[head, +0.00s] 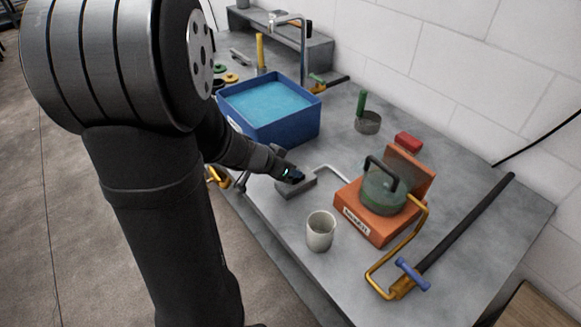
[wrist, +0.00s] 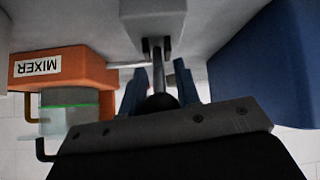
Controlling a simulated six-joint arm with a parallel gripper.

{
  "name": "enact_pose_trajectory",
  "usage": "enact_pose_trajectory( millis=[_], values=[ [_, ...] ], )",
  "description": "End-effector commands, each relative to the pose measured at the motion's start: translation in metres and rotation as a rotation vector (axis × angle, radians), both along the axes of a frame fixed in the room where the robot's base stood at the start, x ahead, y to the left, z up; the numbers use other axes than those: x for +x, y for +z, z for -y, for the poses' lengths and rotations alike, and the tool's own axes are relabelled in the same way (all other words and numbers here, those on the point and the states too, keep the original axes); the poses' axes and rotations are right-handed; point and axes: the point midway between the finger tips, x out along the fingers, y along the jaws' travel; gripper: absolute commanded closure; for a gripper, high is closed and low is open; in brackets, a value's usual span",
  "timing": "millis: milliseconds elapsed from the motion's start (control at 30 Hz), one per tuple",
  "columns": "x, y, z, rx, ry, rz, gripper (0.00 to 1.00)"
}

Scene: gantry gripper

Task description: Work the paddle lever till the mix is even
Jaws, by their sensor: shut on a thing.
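The orange mixer (head: 360,219), labelled MIXER, stands right of my gripper in the head view. It also shows upside down at left in the wrist view (wrist: 85,68). On it sits a clear greenish jar (head: 383,193) with a black handle; how even its contents are cannot be told. A grey lever base (head: 297,191) stands beside the mixer, joined by a thin rod. In the wrist view, the lever (wrist: 156,58) is a dark shaft with a black knob. My gripper (wrist: 159,78) has its blue fingers on both sides of the lever, shut on it. In the head view, my gripper (head: 294,176) partly hides the lever.
A grey cup (head: 320,231) stands near the front edge, close to the mixer. A blue tub of water (head: 305,127) lies behind my gripper. A long bar clamp (head: 465,225) lies at right. A red block (head: 408,141) and a round tin (head: 367,123) stand behind the mixer.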

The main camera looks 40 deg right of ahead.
Motion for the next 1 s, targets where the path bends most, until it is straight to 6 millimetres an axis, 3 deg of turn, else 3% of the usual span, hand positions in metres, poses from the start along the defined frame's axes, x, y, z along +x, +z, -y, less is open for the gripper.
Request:
enact_pose_trajectory(
  millis=[767, 800, 900, 1000],
  values=[
    [0.0004, -0.0019, -0.0031, -0.063, 0.000, 0.000, 1.00],
    [0.0004, -0.0020, -0.0031, -0.063, 0.000, 0.000, 0.66],
    [0.0002, -0.0021, -0.0030, -0.063, 0.000, -0.001, 0.50],
    [0.0001, -0.0020, -0.0029, -0.063, 0.000, -0.001, 0.50]
  ],
)
